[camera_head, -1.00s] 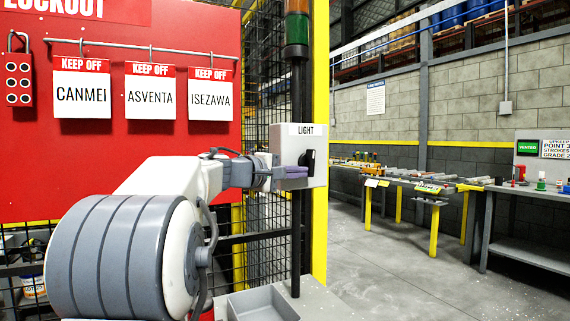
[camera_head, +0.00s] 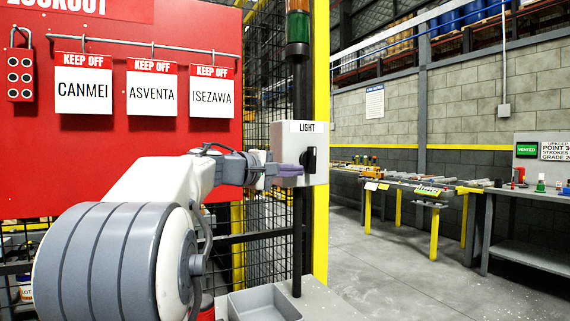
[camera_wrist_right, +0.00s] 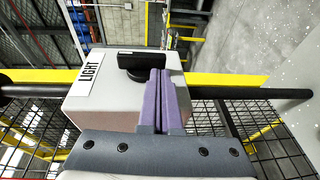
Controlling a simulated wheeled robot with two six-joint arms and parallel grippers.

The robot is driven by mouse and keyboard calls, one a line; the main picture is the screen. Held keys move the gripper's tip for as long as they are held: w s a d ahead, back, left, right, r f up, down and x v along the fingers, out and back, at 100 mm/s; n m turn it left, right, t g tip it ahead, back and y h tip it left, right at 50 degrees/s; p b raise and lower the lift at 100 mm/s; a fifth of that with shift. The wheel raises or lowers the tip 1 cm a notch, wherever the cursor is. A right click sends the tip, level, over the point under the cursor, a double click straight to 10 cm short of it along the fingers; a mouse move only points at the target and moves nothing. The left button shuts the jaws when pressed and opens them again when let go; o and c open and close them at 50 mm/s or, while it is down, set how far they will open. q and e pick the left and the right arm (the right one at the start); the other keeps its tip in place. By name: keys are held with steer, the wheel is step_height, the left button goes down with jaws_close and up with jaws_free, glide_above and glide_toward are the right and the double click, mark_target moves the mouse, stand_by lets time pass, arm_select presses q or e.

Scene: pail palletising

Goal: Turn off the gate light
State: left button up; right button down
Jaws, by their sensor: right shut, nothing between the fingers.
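The light switch box (camera_head: 299,140) is a grey box labelled LIGHT, mounted on a dark post by the mesh fence. Its black rotary knob (camera_head: 309,159) is on the front face; in the right wrist view the knob (camera_wrist_right: 140,64) has its handle lying across the picture. My right gripper (camera_head: 292,170) is shut and empty, its purple fingers at the box's front, just left of the knob. In the right wrist view the closed fingertips (camera_wrist_right: 161,75) overlap the knob's edge; I cannot tell whether they touch. My left gripper is not in view.
A red lockout board (camera_head: 120,170) with KEEP OFF tags fills the left. A signal lamp (camera_head: 298,28) stands above the box. A grey tray (camera_head: 264,304) lies below it. A yellow post (camera_head: 321,200) stands just right. Open floor and workbenches lie farther right.

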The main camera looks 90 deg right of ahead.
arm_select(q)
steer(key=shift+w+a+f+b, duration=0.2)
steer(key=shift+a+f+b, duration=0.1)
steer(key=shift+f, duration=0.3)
arm_select(e)
steer(key=f+v, duration=0.1)
steer(key=v, duration=1.1)
steer(key=shift+w+r, duration=0.15)
steer(key=shift+w, duration=0.1)
steer(key=shift+w+d, duration=0.1)
steer(key=shift+d, duration=0.05)
